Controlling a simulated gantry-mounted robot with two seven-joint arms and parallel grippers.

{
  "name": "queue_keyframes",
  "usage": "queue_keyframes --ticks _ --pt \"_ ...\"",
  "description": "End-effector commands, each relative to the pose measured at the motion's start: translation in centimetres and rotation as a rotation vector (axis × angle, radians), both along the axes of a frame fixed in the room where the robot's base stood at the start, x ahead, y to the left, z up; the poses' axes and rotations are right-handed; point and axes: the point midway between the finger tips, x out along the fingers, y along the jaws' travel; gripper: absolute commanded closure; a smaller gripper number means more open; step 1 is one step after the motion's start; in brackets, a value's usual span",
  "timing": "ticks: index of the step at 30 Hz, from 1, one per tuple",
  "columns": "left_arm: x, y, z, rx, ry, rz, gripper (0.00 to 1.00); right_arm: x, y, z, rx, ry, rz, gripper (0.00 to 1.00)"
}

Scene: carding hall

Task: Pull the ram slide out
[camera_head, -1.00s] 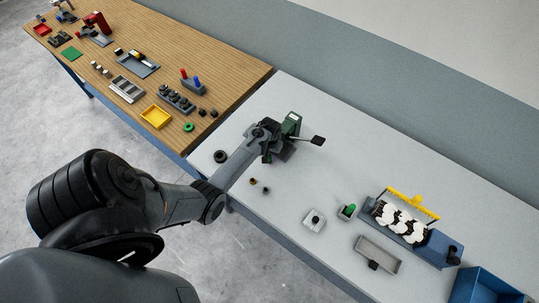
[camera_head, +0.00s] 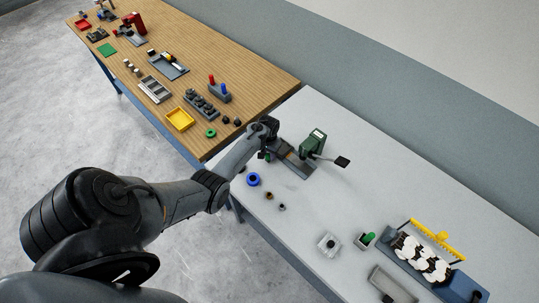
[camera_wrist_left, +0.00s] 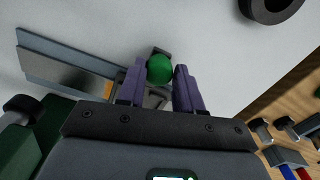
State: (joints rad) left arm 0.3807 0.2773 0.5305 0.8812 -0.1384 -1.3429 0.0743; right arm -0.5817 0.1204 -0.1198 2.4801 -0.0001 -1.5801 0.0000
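The green press (camera_head: 313,141) stands on the grey table with its black-ended lever (camera_head: 342,161) pointing right. Its grey slide bed (camera_head: 296,163) lies at the press's left; the bed's metal rails (camera_wrist_left: 65,62) show at upper left in the left wrist view. A round green knob (camera_wrist_left: 160,69) sits at the bed's end. My left gripper (camera_wrist_left: 161,76) has a purple finger on each side of the knob, seemingly touching it. In the head view my left gripper (camera_head: 266,146) is left of the press, fingers mostly hidden. My right gripper is not in view.
A black ring (camera_wrist_left: 270,8) lies near my gripper in the left wrist view. A blue ring (camera_head: 252,179) and small bushings (camera_head: 268,195) lie in front. The wooden bench (camera_head: 240,80) with several parts is at left. Bare table lies right of the press.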

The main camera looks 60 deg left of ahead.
Motion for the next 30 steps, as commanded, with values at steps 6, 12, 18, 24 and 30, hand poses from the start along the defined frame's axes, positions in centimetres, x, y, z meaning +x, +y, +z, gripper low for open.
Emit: queue_keyframes --ticks 6,12,18,24,30 --pt "-0.1 0.1 0.0 0.000 0.001 0.001 0.44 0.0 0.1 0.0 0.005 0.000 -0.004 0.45" --pt "0.0 0.0 0.0 -0.001 0.002 0.000 0.44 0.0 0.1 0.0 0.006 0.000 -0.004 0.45" --pt "0.0 0.0 1.4 0.000 0.000 -0.001 0.44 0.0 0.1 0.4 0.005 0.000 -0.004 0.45" --pt "0.1 0.0 4.7 0.002 -0.003 -0.001 0.44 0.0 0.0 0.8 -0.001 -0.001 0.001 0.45" --pt "0.0 0.0 7.9 0.001 -0.001 0.000 0.44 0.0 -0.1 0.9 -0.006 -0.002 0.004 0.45"
